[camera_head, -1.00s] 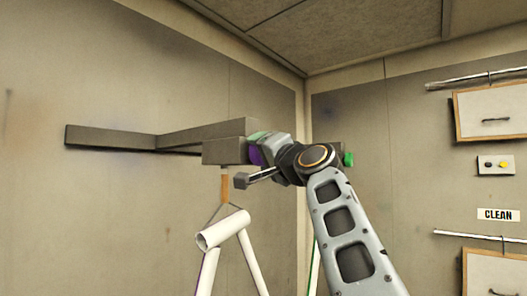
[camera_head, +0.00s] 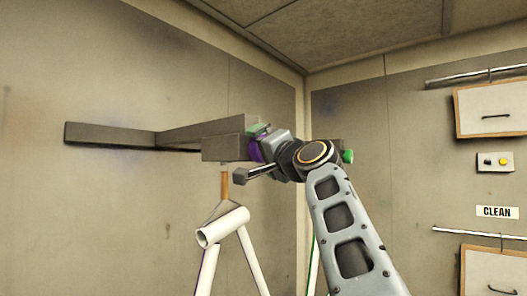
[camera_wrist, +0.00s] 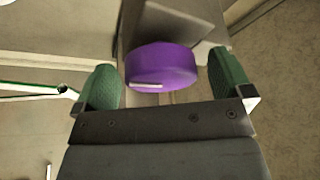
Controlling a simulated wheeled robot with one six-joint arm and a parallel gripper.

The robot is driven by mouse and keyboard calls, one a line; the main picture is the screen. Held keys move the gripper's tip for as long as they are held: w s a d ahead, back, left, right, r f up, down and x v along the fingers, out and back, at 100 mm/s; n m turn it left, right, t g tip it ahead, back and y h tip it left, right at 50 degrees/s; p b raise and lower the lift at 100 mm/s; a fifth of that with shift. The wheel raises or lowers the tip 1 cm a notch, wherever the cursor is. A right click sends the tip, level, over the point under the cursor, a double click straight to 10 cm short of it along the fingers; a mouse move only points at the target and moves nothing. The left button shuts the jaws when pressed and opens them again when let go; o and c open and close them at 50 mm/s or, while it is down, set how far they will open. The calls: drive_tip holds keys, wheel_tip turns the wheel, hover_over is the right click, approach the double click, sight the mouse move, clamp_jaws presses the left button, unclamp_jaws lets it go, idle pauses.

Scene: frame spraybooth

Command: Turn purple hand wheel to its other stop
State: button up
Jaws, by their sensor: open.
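The purple hand wheel (camera_wrist: 163,64) is a thick round disc with a pale mark on its near edge. It sits on the face of a grey metal bracket. In the wrist view my gripper (camera_wrist: 163,88) is open, with one green fingertip on each side of the wheel and a gap showing on both sides. In the head view the purple wheel (camera_head: 256,150) is partly hidden behind my gripper (camera_head: 262,138), at the end of the grey wall arm (camera_head: 226,148).
A white tubular frame (camera_head: 222,228) hangs from an orange piece below the wall arm. A green knob (camera_head: 347,156) shows right of my wrist. On the right wall are hinged panels, a small button box (camera_head: 495,162) and a CLEAN sign (camera_head: 497,212).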

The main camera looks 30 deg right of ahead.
drive_tip(key=shift+s, duration=0.1)
drive_tip(key=b+v, duration=0.6)
drive_tip(key=v, duration=0.7)
drive_tip(key=shift+s+b, duration=0.35)
drive_tip(key=shift+f, duration=0.1)
